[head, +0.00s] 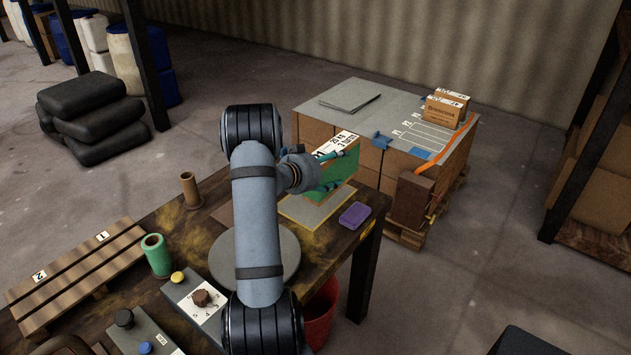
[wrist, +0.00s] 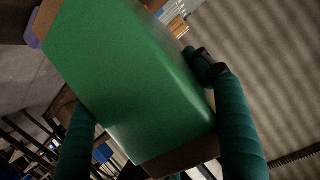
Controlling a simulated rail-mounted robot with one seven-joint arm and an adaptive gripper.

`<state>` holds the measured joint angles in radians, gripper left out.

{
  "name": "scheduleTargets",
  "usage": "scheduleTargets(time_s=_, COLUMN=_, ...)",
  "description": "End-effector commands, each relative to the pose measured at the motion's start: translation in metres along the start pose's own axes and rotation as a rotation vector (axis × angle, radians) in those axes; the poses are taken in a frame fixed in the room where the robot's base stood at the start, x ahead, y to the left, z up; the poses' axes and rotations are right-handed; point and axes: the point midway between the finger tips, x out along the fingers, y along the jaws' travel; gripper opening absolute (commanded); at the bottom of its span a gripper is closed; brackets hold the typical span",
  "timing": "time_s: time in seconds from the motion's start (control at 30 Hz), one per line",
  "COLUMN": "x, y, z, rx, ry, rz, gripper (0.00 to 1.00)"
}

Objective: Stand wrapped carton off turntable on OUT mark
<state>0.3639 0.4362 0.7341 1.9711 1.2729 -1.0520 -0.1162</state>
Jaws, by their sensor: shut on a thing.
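The wrapped carton (head: 344,171), green around its sides with a white label on top, is at the far edge of the worktable. My gripper (head: 335,168) is shut on it; in the wrist view teal fingers flank the green wrap (wrist: 130,80). The carton is over or just behind the yellow-edged grey square (head: 305,212), which looks like the OUT mark; its lettering is not readable. I cannot tell whether the carton touches it. The grey round turntable (head: 285,250) is empty where visible, partly hidden by my arm.
A purple block (head: 354,215) lies right of the square, close to the carton. A brown tube (head: 190,189) and a green roll (head: 156,255) stand left. A control box with a brown knob (head: 203,299) is in front. A carton-loaded pallet (head: 385,150) stands behind the table.

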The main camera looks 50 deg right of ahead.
Motion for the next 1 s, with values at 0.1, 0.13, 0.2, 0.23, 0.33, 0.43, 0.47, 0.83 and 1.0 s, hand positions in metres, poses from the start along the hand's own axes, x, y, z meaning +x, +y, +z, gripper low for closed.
scheduleTargets(time_s=0.1, x=0.006, y=-0.029, z=0.013, rx=-0.003, ry=0.003, rz=-0.003, gripper=0.16)
scheduleTargets(time_s=0.13, x=0.008, y=-0.035, z=0.016, rx=-0.002, ry=0.004, rz=-0.002, gripper=0.16)
scheduleTargets(time_s=0.2, x=0.011, y=-0.048, z=0.022, rx=-0.001, ry=0.005, rz=-0.002, gripper=0.16)
scheduleTargets(time_s=0.23, x=0.013, y=-0.052, z=0.025, rx=0.0, ry=0.004, rz=0.0, gripper=0.16)
scheduleTargets(time_s=0.33, x=0.016, y=-0.064, z=0.031, rx=0.001, ry=0.005, rz=0.001, gripper=0.16)
scheduleTargets(time_s=0.43, x=0.017, y=-0.07, z=0.035, rx=0.002, ry=0.005, rz=0.001, gripper=0.16)
scheduleTargets(time_s=0.47, x=0.018, y=-0.071, z=0.036, rx=0.002, ry=0.005, rz=0.001, gripper=0.16)
scheduleTargets(time_s=0.83, x=0.033, y=-0.072, z=0.072, rx=0.001, ry=0.005, rz=0.001, gripper=0.16)
scheduleTargets(time_s=1.0, x=0.033, y=-0.072, z=0.073, rx=0.002, ry=0.005, rz=0.0, gripper=0.16)
